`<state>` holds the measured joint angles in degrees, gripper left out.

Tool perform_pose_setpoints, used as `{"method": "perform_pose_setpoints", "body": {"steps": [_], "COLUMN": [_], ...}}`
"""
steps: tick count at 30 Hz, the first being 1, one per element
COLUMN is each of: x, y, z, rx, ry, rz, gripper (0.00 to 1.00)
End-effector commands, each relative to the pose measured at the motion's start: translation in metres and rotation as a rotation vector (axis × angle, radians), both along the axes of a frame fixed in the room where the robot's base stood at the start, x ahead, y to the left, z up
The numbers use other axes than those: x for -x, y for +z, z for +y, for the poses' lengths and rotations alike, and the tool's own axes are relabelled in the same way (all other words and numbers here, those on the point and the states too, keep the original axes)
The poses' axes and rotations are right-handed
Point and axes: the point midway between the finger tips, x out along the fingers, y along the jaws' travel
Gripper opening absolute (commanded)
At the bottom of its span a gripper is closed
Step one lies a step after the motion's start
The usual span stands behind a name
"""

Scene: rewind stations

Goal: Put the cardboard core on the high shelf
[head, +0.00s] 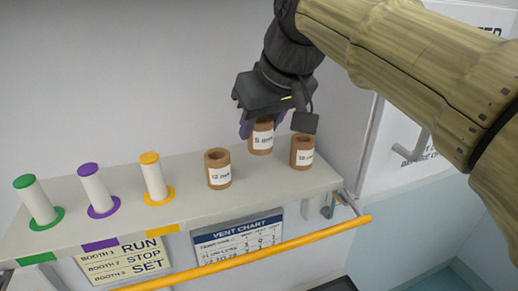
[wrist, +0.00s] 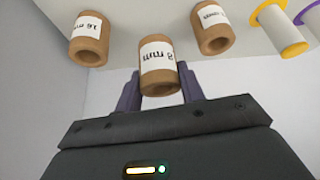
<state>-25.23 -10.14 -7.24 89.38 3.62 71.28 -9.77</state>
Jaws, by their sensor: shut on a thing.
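A brown cardboard core (head: 261,138) with a white label is between the fingers of my gripper (head: 262,122), near the back of the light shelf (head: 120,220). In the wrist view the held core (wrist: 158,65) shows its open end, and the purple-grey fingers of my gripper (wrist: 160,92) close on either side of it. The core looks upright. I cannot tell whether its base touches the shelf. Two similar labelled cores stand on the shelf, one to its left (head: 218,168) and one to its right (head: 303,151).
White rolls on green (head: 40,203), purple (head: 97,190) and yellow (head: 153,178) bases stand along the shelf's left part. A yellow rail (head: 250,255) runs along the front, below the shelf. A wall rises behind. Signs hang under the front edge.

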Motion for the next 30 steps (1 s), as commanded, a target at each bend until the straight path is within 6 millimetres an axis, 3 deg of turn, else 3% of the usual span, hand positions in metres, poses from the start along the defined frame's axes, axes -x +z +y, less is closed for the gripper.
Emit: {"method": "perform_pose_setpoints", "body": {"steps": [3,15,24,30], "x": [0.001,0.0,0.0,-0.001], "y": [-0.011,-0.013,-0.046,-0.05], "z": [0.002,0.001,0.0,0.001], "rx": [0.0,0.0,0.0,-0.001], "ry": [0.004,0.001,0.0,-0.001], "rz": [-0.001,0.0,-0.001,-0.002], "gripper": [0.17,0.17,0.17,0.17]}}
